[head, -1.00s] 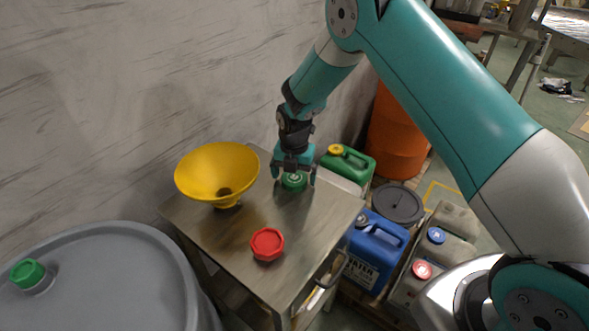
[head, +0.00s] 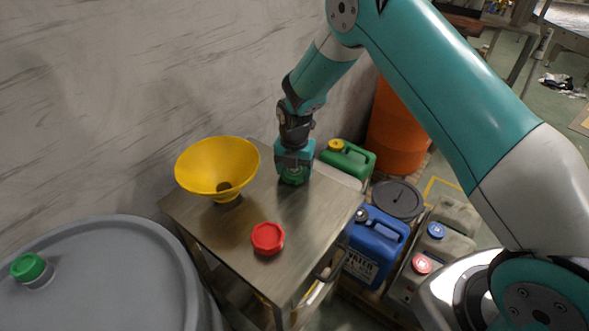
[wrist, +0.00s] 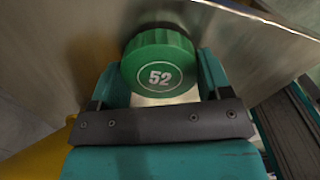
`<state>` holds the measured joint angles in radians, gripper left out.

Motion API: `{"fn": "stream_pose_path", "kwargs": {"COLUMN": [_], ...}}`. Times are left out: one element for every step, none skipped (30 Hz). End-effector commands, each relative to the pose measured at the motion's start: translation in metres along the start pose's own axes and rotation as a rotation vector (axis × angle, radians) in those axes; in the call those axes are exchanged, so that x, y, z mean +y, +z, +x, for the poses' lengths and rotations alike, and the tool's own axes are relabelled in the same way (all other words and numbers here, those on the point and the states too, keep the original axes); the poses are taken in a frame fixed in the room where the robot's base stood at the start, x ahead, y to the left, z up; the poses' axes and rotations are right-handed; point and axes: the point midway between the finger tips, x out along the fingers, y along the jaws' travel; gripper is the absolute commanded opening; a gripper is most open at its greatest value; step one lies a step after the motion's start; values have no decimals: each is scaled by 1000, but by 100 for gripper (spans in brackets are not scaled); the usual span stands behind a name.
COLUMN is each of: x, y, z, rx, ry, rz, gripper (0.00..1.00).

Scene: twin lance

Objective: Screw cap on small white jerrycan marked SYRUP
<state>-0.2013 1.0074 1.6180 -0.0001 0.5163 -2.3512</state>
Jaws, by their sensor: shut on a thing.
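My gripper (head: 294,177) is at the far end of the metal cart top (head: 240,245), pointing down. It is shut on a green cap (head: 293,175). In the wrist view the ribbed green cap (wrist: 158,62) sits between the two teal fingers, with "52" on its top. The cap looks to be at the cart surface; I cannot tell if it is lifted. A red cap (head: 268,238) lies apart on the cart. I cannot make out a SYRUP label on any container.
A yellow funnel (head: 217,165) stands left of my gripper. Right of the cart are a green jerrycan (head: 350,158), a blue WATER jerrycan (head: 375,245), greyish containers with blue (head: 436,230) and red (head: 421,264) caps, and an orange drum (head: 397,130). A grey barrel (head: 120,260) stands left.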

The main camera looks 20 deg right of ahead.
Motion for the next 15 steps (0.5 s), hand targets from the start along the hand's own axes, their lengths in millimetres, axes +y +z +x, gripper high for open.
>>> {"fn": "stream_pose_path", "kwargs": {"x": [0, 0, 0, 0, 0, 0, 0, 0, 0, 0, 0, 0, 0, 0, 0], "y": [0, 0, 0, 0, 0, 0, 0, 0, 0, 0, 0, 0, 0, 0, 0], "z": [-5, -7, -9, -11, -12, -14, -16, -18, -20, -21, -23, -25, -27, -28, -30], "rx": [0, 0, 0, 0, 0, 0, 0, -1, -1, -1, -1, -1, -1, -1, -1], "ry": [0, 0, 0, 0, 0, 0, 0, 1, 1, 1, 1, 1, 1, 1, 1], "rz": [0, 0, 0, 0, 0, 0, 0, 0, 0, 0, 0, 0, 0, 0, 0], "gripper": [43, 43, 43, 43, 43, 43, 43, 43, 43, 43, 43, 43, 43, 43, 43]}}
